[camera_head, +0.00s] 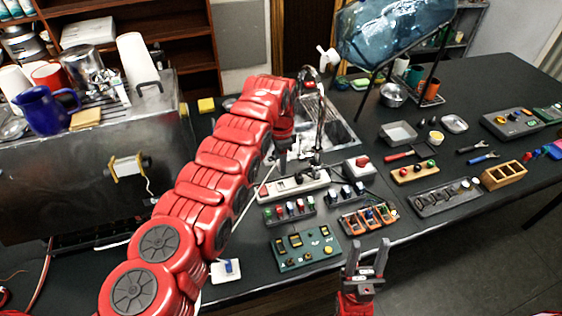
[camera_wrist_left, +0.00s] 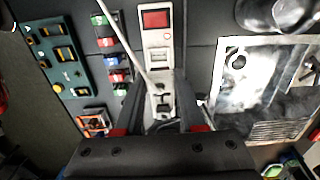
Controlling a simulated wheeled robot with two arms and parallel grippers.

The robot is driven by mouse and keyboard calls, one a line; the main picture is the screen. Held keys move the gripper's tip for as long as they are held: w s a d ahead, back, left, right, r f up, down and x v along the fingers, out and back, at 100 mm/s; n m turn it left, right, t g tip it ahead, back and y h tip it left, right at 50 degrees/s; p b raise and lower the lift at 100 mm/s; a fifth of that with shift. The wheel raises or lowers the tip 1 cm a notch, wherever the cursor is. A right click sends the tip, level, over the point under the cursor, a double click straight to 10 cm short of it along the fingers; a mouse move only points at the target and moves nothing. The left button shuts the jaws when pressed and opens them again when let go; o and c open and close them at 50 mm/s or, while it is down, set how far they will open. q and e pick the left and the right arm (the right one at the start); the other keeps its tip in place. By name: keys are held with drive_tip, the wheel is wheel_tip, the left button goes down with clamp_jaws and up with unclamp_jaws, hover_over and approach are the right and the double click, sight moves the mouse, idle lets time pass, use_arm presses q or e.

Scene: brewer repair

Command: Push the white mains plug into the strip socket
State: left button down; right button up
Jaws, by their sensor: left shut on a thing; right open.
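The white strip socket (camera_head: 300,187) lies on the dark counter, below my left gripper (camera_head: 284,160) in the head view. In the left wrist view the strip (camera_wrist_left: 158,41) has a red switch at its far end. My left gripper (camera_wrist_left: 160,88) is shut on the white mains plug (camera_wrist_left: 163,77), over the strip. A pale cord runs from the plug towards the top left. The plug's underside is hidden, so I cannot tell whether its pins touch the socket. My right gripper (camera_head: 367,260) is open and empty near the counter's front edge.
A green panel (camera_head: 305,248) and blocks of coloured connectors (camera_head: 290,210) stand in front of the strip. A sink (camera_head: 338,132) lies behind it, and a box with a red button (camera_head: 359,168) stands to its right. A steel brewer (camera_head: 80,170) fills the left.

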use_arm(q)
drive_tip(key=shift+s+d+f, duration=0.1)
drive_tip(key=shift+f, duration=0.15)
drive_tip(key=shift+f+b, duration=0.35)
drive_tip(key=shift+f, duration=0.45)
drive_tip(key=b, duration=0.3)
hover_over(281, 187)
wheel_tip(281, 187, down, 4)
drive_tip(key=shift+f, duration=0.15)
drive_tip(key=shift+r+p, duration=0.3)
drive_tip(key=shift+p, duration=0.1)
drive_tip(key=shift+f, duration=0.1)
drive_tip(key=shift+f+b, duration=0.75)
drive_tip(key=shift+b, duration=0.6)
idle(1.2)
drive_tip(key=shift+c, duration=2.1)
unclamp_jaws()
